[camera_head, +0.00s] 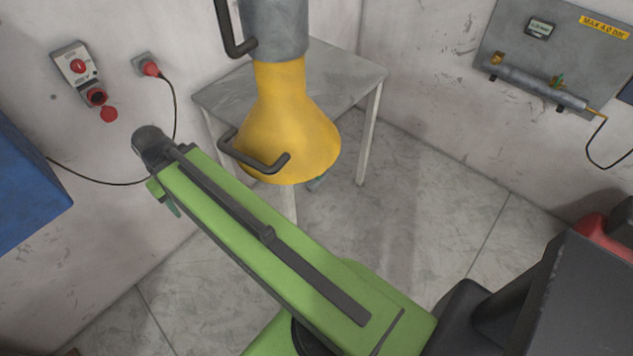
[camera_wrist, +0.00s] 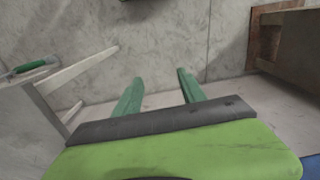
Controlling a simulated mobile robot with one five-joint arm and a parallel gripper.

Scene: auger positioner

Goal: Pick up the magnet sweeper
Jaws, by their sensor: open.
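My gripper (camera_wrist: 160,76) is open in the wrist view, with two green fingers spread apart and nothing visible between them. In the head view, one green fingertip shows below the dark end of my arm at the left. A green, rod-like piece with grey ends (camera_wrist: 33,67) shows at the left edge of the wrist view, beside the grey table's edge. It may be the magnet sweeper, but I cannot tell for sure or see what it rests on.
A yellow hood (camera_head: 285,120) with dark handles hangs in front of the grey table (camera_head: 225,92). A blue box (camera_head: 28,195) is at the left. A red-and-grey wall switch (camera_head: 76,68) and a gauge panel (camera_head: 550,45) are on the walls. Floor (camera_head: 430,220) right of the table is clear.

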